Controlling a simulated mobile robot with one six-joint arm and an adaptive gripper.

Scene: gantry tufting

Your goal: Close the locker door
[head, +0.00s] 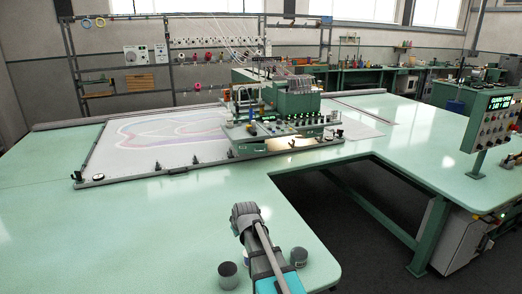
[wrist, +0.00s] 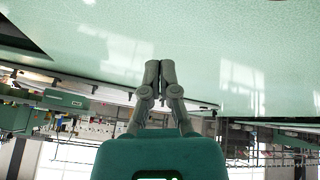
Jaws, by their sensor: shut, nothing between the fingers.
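I cannot make out a locker or its door for certain in either view. A grey cabinet (head: 456,242) stands under the right part of the table in the head view; I cannot tell whether it is the locker. My gripper (wrist: 159,65) shows in the wrist view, its two fingers together with nothing between them. It points over the pale green table surface, apart from any door. In the head view my arm reaches up from the bottom middle, and the gripper's fingertips cannot be made out there.
A large pale green table (head: 150,240) fills the front, with a notch of dark floor (head: 335,215) at right. A tufting machine (head: 285,110) stands on it. Two grey cups (head: 228,275) flank my arm. A control panel (head: 490,122) stands at right. Shelves line the back wall.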

